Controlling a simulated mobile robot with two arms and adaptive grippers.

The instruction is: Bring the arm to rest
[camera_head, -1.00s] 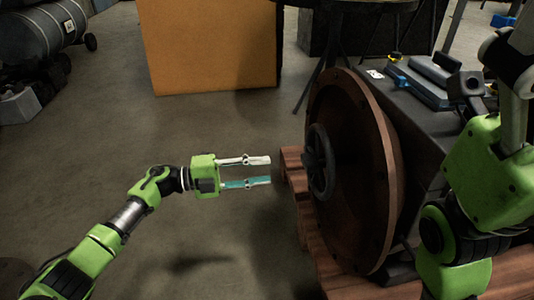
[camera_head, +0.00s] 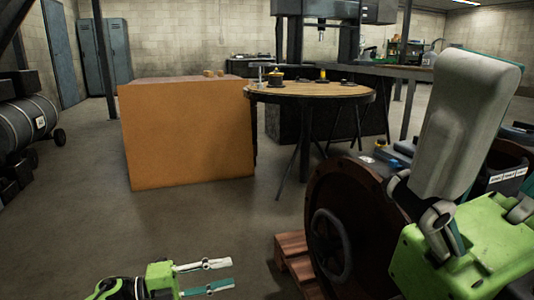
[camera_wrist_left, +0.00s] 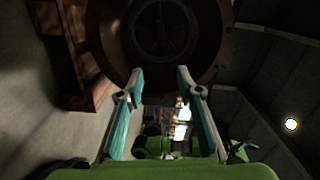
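My left gripper (camera_head: 232,274) is low in the head view, pointing right. Its pale and teal fingers are apart with nothing between them. In the left wrist view its fingers (camera_wrist_left: 157,82) are also spread and empty. A round brown disc (camera_head: 370,210) with a dark handwheel (camera_head: 330,246) stands to the right of this gripper, clear of its fingertips. The disc also shows ahead in the left wrist view (camera_wrist_left: 105,30). Part of my right gripper (camera_head: 465,125) looms close to the camera at the right, a pale finger pointing up from a green body. Whether it is open cannot be told.
A wooden pallet (camera_head: 291,246) lies by the disc. An orange-brown box (camera_head: 190,135) and a round table (camera_head: 310,90) with small items stand farther back. A dark tank (camera_head: 22,122) is at the far left. The floor between is clear.

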